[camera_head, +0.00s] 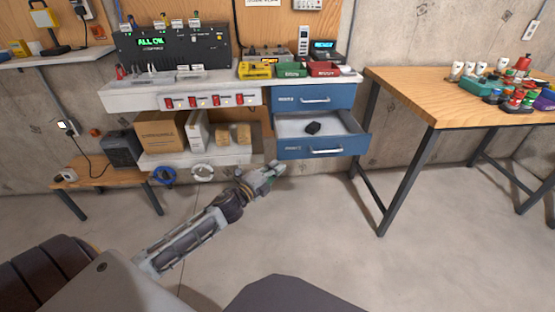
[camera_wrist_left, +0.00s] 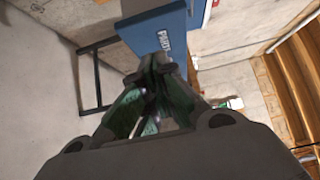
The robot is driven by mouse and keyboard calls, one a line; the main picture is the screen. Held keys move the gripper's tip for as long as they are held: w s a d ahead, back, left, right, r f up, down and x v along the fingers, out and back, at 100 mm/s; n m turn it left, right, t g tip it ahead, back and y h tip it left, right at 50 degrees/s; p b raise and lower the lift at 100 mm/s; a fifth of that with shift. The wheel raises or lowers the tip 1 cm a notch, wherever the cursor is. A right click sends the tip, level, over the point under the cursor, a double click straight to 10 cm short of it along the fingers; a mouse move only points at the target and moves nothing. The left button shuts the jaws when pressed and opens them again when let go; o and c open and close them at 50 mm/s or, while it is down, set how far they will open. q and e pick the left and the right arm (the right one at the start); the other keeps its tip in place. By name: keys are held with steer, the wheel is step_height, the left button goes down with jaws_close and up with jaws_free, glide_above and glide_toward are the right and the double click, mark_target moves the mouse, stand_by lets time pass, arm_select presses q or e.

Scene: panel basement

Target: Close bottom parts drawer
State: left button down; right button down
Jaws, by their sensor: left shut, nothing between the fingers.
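The bottom parts drawer (camera_head: 322,148) is blue with a silver handle and stands pulled open under the bench. A small black object (camera_head: 313,128) lies inside it. The upper blue drawer (camera_head: 313,98) above it is shut. My left gripper (camera_head: 276,168) is shut and empty, just in front of and a little below the left end of the open drawer's front. In the left wrist view its fingers (camera_wrist_left: 158,65) are together near the blue drawer front (camera_wrist_left: 155,35) with its white label. I cannot tell if they touch it. My right gripper is not in view.
A wooden table (camera_head: 455,95) with bottles and small items stands to the right, its dark legs near the drawer. A low shelf with cardboard boxes (camera_head: 160,130) lies left of the drawers. The floor in front is clear.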

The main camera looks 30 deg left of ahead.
mark_target(286, 151)
arm_select(q)
steer(key=shift+w+a+b, duration=0.2)
steer(key=shift+w+a, duration=0.1)
steer(key=shift+w, duration=0.55)
steer(key=shift+w+a+b, duration=0.15)
steer(key=shift+w+a, duration=0.2)
steer(key=shift+w, duration=0.45)
steer(key=shift+w+a+b, duration=0.2)
steer(key=shift+w+a, duration=0.1)
steer(key=shift+w, duration=0.55)
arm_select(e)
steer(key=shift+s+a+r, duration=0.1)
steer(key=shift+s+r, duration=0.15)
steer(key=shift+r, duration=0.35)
arm_select(q)
steer(key=shift+w, duration=0.1)
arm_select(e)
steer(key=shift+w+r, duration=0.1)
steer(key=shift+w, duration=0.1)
